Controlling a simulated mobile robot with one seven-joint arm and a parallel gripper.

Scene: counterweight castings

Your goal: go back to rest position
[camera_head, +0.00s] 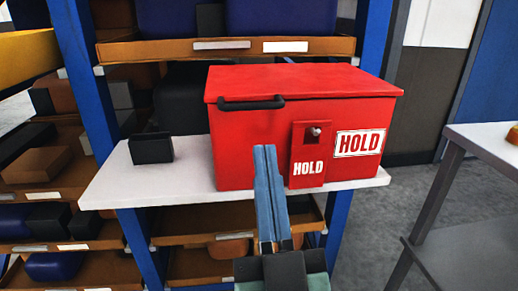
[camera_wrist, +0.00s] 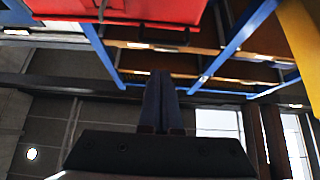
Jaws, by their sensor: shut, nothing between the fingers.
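My gripper (camera_head: 265,152) points up and forward in the head view, its two blue fingers shut together with nothing between them. It stands in front of the red box (camera_head: 240,150), left of the box's HOLD latch plate (camera_head: 307,155). I cannot tell whether the fingertips touch the box. The box's lid is shut, with a black handle (camera_head: 251,104) at its front left. In the wrist view the shut fingers of my gripper (camera_wrist: 161,75) show below part of the red box (camera_wrist: 150,8).
The box stands on a white shelf (camera_head: 110,187) beside a small black block (camera_head: 151,148). Blue posts (camera_head: 85,70) and shelves of several bins and blocks surround it.

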